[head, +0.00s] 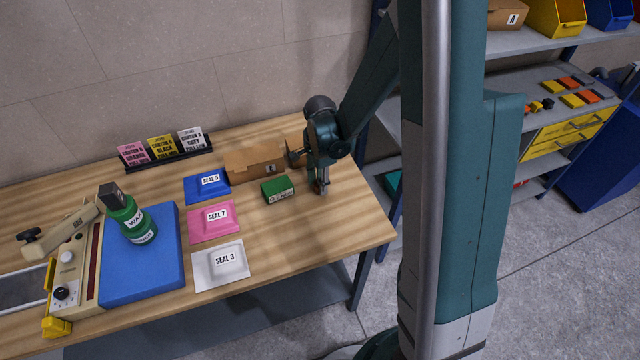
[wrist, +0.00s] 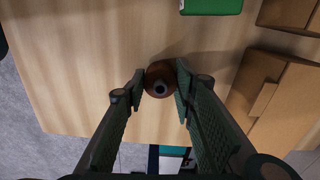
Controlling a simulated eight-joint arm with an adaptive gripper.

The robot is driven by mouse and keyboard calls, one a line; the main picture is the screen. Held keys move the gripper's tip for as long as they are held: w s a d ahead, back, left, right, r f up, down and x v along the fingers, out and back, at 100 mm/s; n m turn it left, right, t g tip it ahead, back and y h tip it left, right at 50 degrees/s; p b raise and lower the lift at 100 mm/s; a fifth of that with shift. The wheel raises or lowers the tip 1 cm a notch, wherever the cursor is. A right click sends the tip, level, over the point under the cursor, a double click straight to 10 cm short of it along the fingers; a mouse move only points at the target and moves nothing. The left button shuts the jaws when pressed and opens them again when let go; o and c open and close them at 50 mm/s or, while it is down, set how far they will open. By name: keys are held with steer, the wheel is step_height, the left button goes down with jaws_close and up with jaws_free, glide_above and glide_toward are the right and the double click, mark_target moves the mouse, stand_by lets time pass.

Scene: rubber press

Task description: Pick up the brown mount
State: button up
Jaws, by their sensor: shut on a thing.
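The brown mount (wrist: 160,79) is a small round brown piece with a dark hole in its centre. In the wrist view it sits between the two fingertips of my gripper (wrist: 159,86), which touch it on both sides. In the head view my gripper (head: 320,189) is low at the right end of the wooden table, pointing down. The mount is mostly hidden by the fingers there. I cannot tell whether it is on the table or just above it.
A cardboard box (head: 254,164) and a green box (head: 277,189) stand just left of my gripper. Seal pads, blue (head: 207,187), pink (head: 215,221) and white (head: 220,265), lie further left. A green bottle (head: 134,222) stands on a blue mat. The table's right front corner is clear.

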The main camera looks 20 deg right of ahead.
steer(key=shift+r, duration=4.8)
steer(key=shift+a, duration=0.1)
